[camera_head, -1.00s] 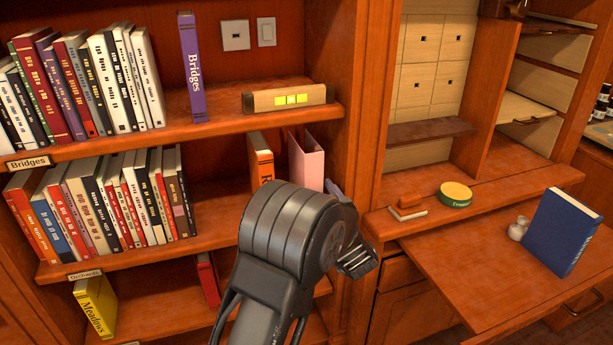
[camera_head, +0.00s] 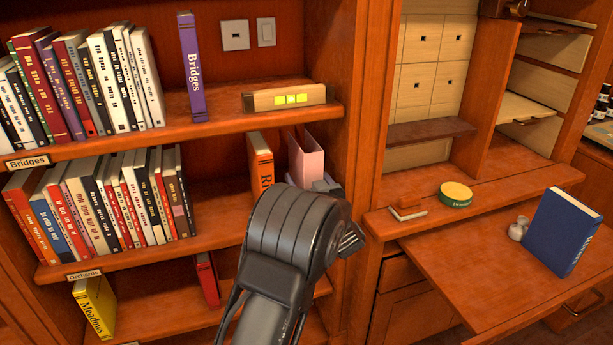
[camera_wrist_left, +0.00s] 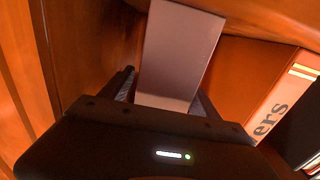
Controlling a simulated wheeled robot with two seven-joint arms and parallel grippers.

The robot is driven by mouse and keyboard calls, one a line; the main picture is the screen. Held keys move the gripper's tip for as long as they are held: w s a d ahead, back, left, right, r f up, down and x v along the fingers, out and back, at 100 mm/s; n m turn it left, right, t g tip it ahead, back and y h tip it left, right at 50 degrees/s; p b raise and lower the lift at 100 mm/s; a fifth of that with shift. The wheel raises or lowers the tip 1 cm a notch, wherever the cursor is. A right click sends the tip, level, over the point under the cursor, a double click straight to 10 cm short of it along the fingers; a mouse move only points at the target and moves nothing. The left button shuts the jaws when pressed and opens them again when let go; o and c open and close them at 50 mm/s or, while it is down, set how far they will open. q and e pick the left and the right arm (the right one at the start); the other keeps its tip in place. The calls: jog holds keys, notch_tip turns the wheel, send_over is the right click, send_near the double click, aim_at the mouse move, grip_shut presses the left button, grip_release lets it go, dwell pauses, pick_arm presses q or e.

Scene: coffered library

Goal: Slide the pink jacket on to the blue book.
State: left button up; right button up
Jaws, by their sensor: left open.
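The pink jacket (camera_head: 308,158) stands upright at the right end of the middle shelf, beside an orange book. In the left wrist view the jacket (camera_wrist_left: 178,58) looks pale pink and lies between the fingers of my left gripper (camera_wrist_left: 165,88). The fingers are open around its near end; I cannot tell whether either touches it. The blue book (camera_head: 560,232) stands upright on the desk leaf at the right, far from the gripper. My right gripper is not in view.
The orange book (camera_head: 260,160) is close to the jacket, and the shelf's side wall (camera_head: 357,120) is on its other side. A green-yellow tin (camera_head: 455,194) sits on the desk ledge. The desk leaf (camera_head: 450,265) has free room.

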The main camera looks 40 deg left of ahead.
pick_arm(q)
jog(key=shift+c, duration=0.3)
jog(key=c, duration=1.4)
jog(key=shift+r, duration=0.1)
jog(key=shift+s+d+r, duration=0.1)
jog(key=shift+d+r, duration=0.05)
jog(key=shift+r, duration=0.15)
notch_tip(320, 180, up, 6)
jog(key=p, duration=0.2)
send_near(307, 155)
jog(key=shift+s+d+f, duration=0.2)
jog(key=shift+d+f, duration=0.3)
jog(key=shift+d, duration=0.3)
jog(key=shift+s+d+f, duration=0.15)
jog(key=shift+d+f, duration=0.4)
jog(key=shift+d, duration=0.25)
jog(key=shift+s+d+f, duration=0.2)
jog(key=shift+d+f, duration=0.3)
jog(key=shift+d, duration=0.3)
jog(key=shift+p, duration=0.3)
